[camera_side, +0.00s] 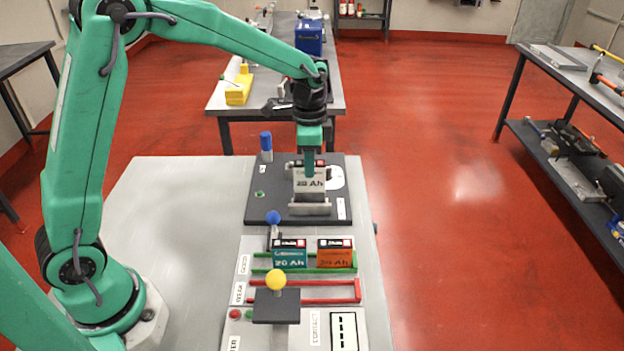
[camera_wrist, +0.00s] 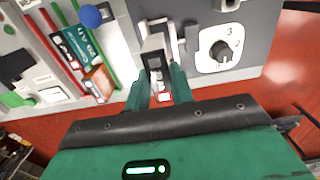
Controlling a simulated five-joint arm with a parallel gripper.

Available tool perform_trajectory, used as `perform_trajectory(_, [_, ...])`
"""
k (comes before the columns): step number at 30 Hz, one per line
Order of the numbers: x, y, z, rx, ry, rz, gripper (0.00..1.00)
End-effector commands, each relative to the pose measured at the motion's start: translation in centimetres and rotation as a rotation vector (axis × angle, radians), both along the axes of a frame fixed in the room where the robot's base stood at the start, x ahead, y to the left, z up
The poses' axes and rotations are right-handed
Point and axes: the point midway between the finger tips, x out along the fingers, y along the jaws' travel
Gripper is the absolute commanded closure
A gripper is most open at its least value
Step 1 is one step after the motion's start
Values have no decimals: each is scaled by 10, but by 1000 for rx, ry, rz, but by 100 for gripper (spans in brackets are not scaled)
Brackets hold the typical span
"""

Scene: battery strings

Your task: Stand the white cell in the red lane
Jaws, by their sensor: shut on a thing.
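My gripper (camera_side: 311,163) is shut on the white cell (camera_side: 310,181), marked 20 Ah, and holds it upright at the metal cradle (camera_side: 310,209) on the dark plate. I cannot tell whether the cell's foot sits in the cradle or just above it. In the wrist view the white cell (camera_wrist: 156,50) is between the two fingers of my gripper (camera_wrist: 158,78). The red lane (camera_side: 305,299), framed by red rails, lies nearer the side camera and shows no cell in it. A red rail also shows in the wrist view (camera_wrist: 61,65).
A teal cell (camera_side: 289,254) and an orange cell (camera_side: 335,254) stand in the green lane (camera_side: 355,262), between plate and red lane. A blue-knobbed lever (camera_side: 273,218) and yellow-knobbed post (camera_side: 276,281) rise nearby. A blue-capped object (camera_side: 266,145) stands behind.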

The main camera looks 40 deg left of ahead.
Motion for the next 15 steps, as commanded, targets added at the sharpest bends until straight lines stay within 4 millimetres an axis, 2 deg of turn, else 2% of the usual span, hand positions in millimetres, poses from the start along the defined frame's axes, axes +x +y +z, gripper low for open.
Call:
perform_trajectory(11, [1, 0, 61, 0, -6, 0, 99])
perform_trajectory(15, [-10, -20, 61, -1, -2, -4, 99])
